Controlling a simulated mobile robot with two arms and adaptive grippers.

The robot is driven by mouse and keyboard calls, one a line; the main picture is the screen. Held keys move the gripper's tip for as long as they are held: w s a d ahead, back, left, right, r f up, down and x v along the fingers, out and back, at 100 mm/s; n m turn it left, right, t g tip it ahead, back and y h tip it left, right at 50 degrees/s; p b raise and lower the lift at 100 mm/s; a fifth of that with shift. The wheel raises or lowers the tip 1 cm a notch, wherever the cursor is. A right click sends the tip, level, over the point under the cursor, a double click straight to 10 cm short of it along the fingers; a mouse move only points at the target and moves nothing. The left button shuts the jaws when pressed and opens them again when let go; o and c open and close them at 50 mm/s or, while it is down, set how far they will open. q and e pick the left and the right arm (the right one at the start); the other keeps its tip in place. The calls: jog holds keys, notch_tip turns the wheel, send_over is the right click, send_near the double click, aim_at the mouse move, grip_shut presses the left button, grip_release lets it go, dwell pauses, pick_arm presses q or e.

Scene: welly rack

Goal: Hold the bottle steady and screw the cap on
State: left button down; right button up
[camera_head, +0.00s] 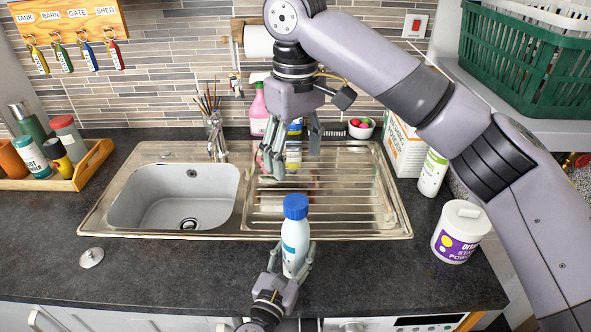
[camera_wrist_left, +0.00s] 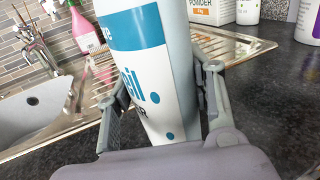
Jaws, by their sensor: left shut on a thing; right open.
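A white bottle (camera_head: 292,249) with a blue-and-white label stands upright at the worktop's front edge, just before the sink. A blue cap (camera_head: 295,206) sits on its top; how tightly it sits cannot be told. My left gripper (camera_head: 292,262) is shut around the bottle's lower body. The left wrist view shows the bottle's label (camera_wrist_left: 135,40) between the fingers (camera_wrist_left: 165,95), with the top out of frame. My right gripper (camera_head: 290,158) is open and empty, fingers pointing down, above the drainer behind the bottle, apart from the cap.
The steel sink (camera_head: 178,195) and ribbed drainer (camera_head: 350,200) lie behind the bottle. A purple-labelled tub (camera_head: 457,240) and a white-green bottle (camera_head: 433,172) stand at right. A wooden tray (camera_head: 92,165) of containers is at left. A metal disc (camera_head: 91,257) lies front left. The worktop beside the bottle is clear.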

dwell(0.3)
pick_arm(q)
jog(key=c, duration=0.7)
grip_release()
jog(key=shift+s, duration=0.1)
jog(key=v, duration=1.2)
